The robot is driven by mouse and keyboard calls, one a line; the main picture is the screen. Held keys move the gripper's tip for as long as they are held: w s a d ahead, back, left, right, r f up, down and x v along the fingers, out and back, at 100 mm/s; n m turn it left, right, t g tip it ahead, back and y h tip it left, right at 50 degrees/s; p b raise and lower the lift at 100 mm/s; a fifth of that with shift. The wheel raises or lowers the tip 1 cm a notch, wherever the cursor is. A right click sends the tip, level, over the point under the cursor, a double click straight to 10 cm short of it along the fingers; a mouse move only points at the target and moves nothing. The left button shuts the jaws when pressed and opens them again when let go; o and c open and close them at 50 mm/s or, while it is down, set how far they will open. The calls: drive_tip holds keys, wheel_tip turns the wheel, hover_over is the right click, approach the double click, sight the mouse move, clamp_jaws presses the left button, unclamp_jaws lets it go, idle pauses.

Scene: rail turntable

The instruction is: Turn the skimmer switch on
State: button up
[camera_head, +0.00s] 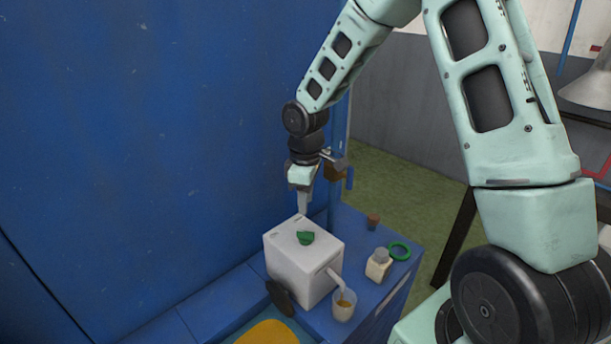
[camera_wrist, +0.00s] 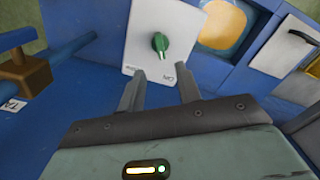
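A white box (camera_head: 302,272) with a green knob (camera_head: 305,238) on its top stands on a blue bench. The wrist view shows the knob (camera_wrist: 160,43) upright on the white top face (camera_wrist: 185,30), with small printed lettering near its lower edge. I take this knob as the skimmer switch. My gripper (camera_head: 303,208) points down above the rear part of the box top, behind the knob. In the wrist view, the fingers of my gripper (camera_wrist: 161,88) are spread with nothing between them. The knob lies ahead of the fingertips and appears apart from them.
A spout on the box leads to a cup (camera_head: 344,304) of amber liquid. A small bottle (camera_head: 378,264), a green ring (camera_head: 400,250) and a brown stopper (camera_head: 373,221) stand to the right. A blue wall (camera_head: 130,130) rises at left. A pipe valve (camera_head: 334,171) is close beside my wrist.

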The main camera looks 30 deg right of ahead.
wheel_tip(320, 180, up, 8)
drive_tip(key=b, duration=0.1)
idle(0.6)
drive_tip(key=s+a+f+b, duration=0.2)
drive_tip(key=s+a+b, duration=0.1)
drive_tip(key=s+a, duration=0.8)
drive_tip(key=s+a+f+b, duration=0.1)
drive_tip(key=s+a, duration=0.3)
drive_tip(key=s, duration=0.4)
drive_tip(key=s+a+f+b, duration=0.2)
drive_tip(key=s+a, duration=0.2)
drive_tip(key=s, duration=0.4)
drive_tip(key=shift+a+f+m+y, duration=0.2)
drive_tip(key=shift+a+m+y, duration=0.1)
